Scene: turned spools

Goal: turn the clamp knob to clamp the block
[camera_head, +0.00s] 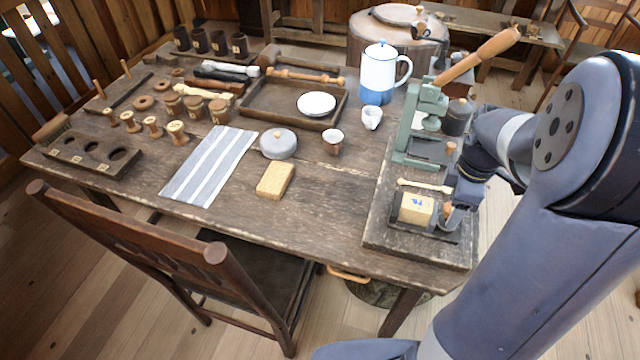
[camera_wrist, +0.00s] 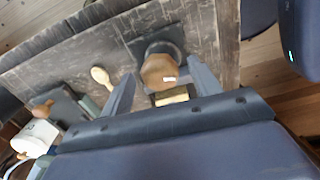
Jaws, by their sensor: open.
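The block (camera_head: 416,208), pale yellow with a blue mark, sits in a dark clamp (camera_head: 424,232) on the wooden board at the table's right end. The brown faceted clamp knob (camera_head: 449,216) is at the clamp's right side, partly hidden in the head view. In the wrist view the knob (camera_wrist: 157,71) faces me, with a strip of the block (camera_wrist: 172,96) showing beside it. My gripper (camera_wrist: 160,73) is open, with one finger on each side of the knob and visible gaps. Contact cannot be told. In the head view my gripper (camera_head: 466,188) is close above the clamp.
A green lever press (camera_head: 424,115) with a wooden handle stands behind the clamp on the same board (camera_head: 385,222). A white-and-blue pot (camera_head: 378,75) stands farther back.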

